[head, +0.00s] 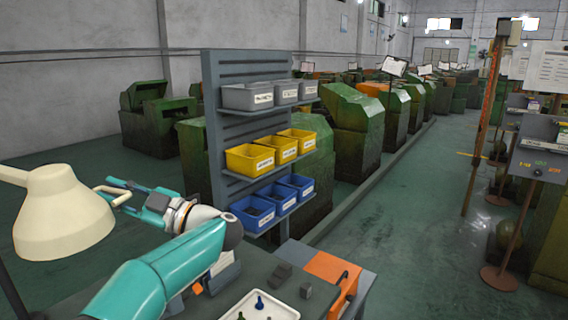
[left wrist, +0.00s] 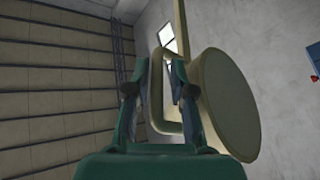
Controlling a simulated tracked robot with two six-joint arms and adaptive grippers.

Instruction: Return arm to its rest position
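My left arm shows in teal at the lower left of the head view. Its gripper (head: 122,197) points left toward a cream desk lamp (head: 60,212) with a loop handle (head: 108,190). In the left wrist view, the fingers of this gripper (left wrist: 162,70) stand apart, one on each side of the cream loop, with the round lamp shade (left wrist: 226,105) close on the right. I cannot tell whether the fingers touch the loop. My right gripper is not in view.
A dark workbench (head: 258,281) bears a white tray (head: 278,307) with small pieces. Behind it stands a grey rack (head: 210,75) with grey, yellow and blue bins. Green machines (head: 358,125) line the hall. Open floor (head: 395,215) lies to the right.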

